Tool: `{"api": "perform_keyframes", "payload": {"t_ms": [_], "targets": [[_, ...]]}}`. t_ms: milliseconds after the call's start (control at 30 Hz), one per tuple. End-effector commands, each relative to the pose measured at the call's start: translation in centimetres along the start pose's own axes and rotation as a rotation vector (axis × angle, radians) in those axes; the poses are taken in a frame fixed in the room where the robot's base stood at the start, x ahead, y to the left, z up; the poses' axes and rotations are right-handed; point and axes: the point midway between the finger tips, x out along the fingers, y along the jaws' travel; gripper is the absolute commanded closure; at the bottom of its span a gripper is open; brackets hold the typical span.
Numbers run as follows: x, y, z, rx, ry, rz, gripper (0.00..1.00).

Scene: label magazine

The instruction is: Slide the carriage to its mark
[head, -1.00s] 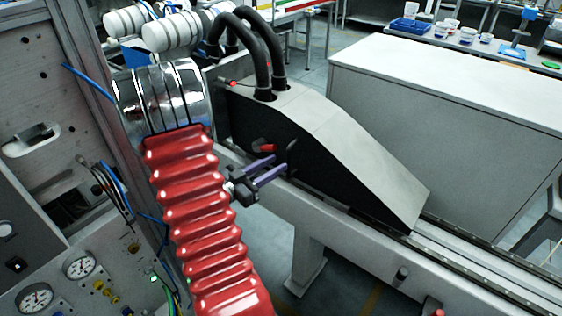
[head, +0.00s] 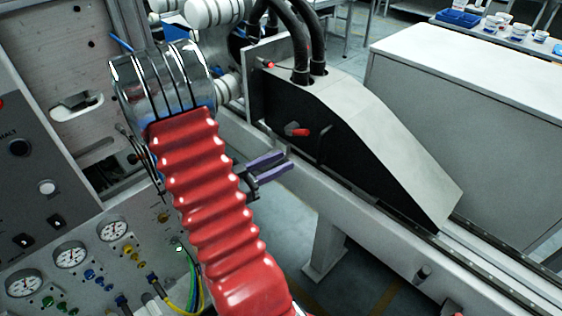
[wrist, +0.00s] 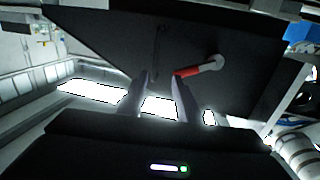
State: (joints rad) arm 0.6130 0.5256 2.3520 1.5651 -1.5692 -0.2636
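The carriage (head: 400,130) is a wedge-shaped housing with a light grey top and a black side, sitting on a long rail (head: 480,262). A red-tipped lever (head: 297,131) sticks out of its black side, and a thin dark bar (head: 323,145) shows beside it. My gripper (head: 279,164) has two purple fingers, spread apart and empty, short of the black side and below the lever in the picture. In the wrist view, the fingers (wrist: 161,85) point at the black side, with the red lever (wrist: 200,67) to their upper right. I cannot make out a mark for certain.
A grey peg (head: 422,272) stands on the rail's near side, with a red part at the bottom edge. A panel with gauges (head: 70,255) and cables is at the left. A large light cabinet (head: 470,90) stands behind the rail. Black hoses (head: 298,45) enter the carriage's top.

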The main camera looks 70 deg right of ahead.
Motion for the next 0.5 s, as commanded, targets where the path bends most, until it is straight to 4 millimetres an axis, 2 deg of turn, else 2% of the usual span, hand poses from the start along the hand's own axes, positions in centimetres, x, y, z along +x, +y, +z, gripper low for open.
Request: {"api": "perform_keyframes", "payload": {"t_ms": [167,300,500], "targets": [[0.1,0.2,0.0,0.0,0.0,0.0,0.69],[0.3,1.3,-0.1,0.002,0.0,-0.002,0.69],[0.3,1.3,-0.1,0.002,0.0,-0.003,0.69]]}}
